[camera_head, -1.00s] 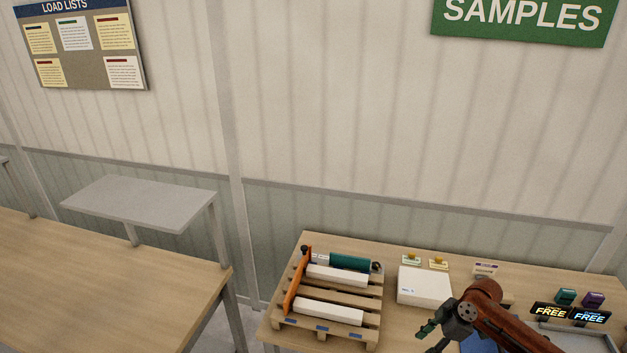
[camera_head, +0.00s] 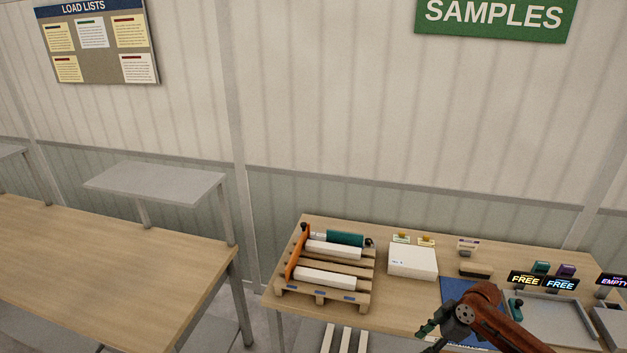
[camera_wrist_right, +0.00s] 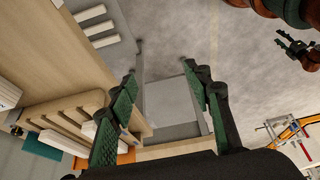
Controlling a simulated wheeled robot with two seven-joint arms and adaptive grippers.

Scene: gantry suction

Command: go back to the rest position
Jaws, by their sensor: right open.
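My right gripper (camera_head: 428,337) shows at the bottom of the head view, in front of the table's near edge, partly cut off by the frame. In the right wrist view my right gripper (camera_wrist_right: 159,76) is open, its two green-padded fingers wide apart with nothing between them. Below the fingers are grey floor and a grey surface. What looks like my left gripper (camera_wrist_right: 296,45) shows small at the upper right of the right wrist view; its jaw state is unclear. It is not in the head view.
A wooden pallet (camera_head: 326,298) holding white bars, an orange piece and a green roll stands on the right table. Beside it are a white box (camera_head: 412,261), a blue mat (camera_head: 458,292) and a grey tray (camera_head: 555,318). An emptier table (camera_head: 120,265) stands left, across a floor gap.

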